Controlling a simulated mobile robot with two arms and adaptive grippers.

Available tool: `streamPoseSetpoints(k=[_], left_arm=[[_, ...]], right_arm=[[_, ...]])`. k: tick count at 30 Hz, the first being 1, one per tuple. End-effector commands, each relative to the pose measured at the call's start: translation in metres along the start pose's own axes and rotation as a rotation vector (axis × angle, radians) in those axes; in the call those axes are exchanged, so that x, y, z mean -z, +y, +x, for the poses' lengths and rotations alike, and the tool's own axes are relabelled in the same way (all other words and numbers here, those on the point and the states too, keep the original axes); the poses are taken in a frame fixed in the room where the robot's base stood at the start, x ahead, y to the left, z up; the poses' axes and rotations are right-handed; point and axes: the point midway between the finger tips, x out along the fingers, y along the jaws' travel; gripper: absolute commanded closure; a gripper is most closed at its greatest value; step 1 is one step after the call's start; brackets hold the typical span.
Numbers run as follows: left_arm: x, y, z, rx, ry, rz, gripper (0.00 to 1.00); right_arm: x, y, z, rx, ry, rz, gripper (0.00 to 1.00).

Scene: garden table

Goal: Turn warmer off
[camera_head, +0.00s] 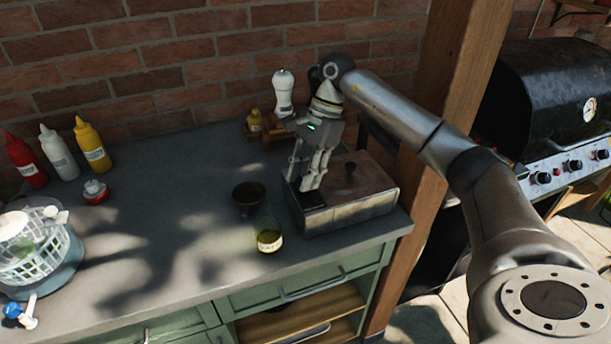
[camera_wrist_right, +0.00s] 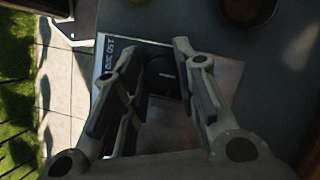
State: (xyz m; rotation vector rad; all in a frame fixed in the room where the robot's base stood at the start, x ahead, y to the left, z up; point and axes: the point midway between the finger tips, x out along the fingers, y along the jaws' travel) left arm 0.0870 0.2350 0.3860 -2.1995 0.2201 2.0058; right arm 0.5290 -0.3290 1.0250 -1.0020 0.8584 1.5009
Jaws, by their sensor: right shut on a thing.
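Lettering shows on the panel (camera_wrist_right: 108,62) beside the knob. The fingers hide the knob in the head view. My left gripper is not in view.
A jar with a yellow label (camera_head: 268,237) and a dark bowl (camera_head: 248,195) stand left of the warmer. A white pepper mill (camera_head: 283,92) stands behind. Sauce bottles (camera_head: 90,145) and a white basket (camera_head: 35,250) are at left. A wooden post (camera_head: 440,120) rises at right.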

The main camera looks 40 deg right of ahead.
Motion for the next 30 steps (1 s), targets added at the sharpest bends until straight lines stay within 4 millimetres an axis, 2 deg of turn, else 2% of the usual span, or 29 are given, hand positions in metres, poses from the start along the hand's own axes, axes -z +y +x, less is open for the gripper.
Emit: streamPoseSetpoints(k=[18,19,23,30], left_arm=[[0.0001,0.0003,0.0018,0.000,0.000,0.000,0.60],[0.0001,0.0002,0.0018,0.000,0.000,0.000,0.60],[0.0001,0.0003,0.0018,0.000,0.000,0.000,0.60],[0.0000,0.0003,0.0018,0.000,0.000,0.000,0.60]], right_arm=[[-0.0004,-0.0007,-0.0008,-0.015,0.000,-0.043,0.96],[-0.0004,-0.0007,-0.0008,-0.015,0.000,-0.043,0.71],[-0.0003,-0.0006,-0.0006,-0.015,0.000,-0.043,0.55],[-0.0001,-0.0004,-0.0002,-0.016,0.000,-0.042,0.52]])
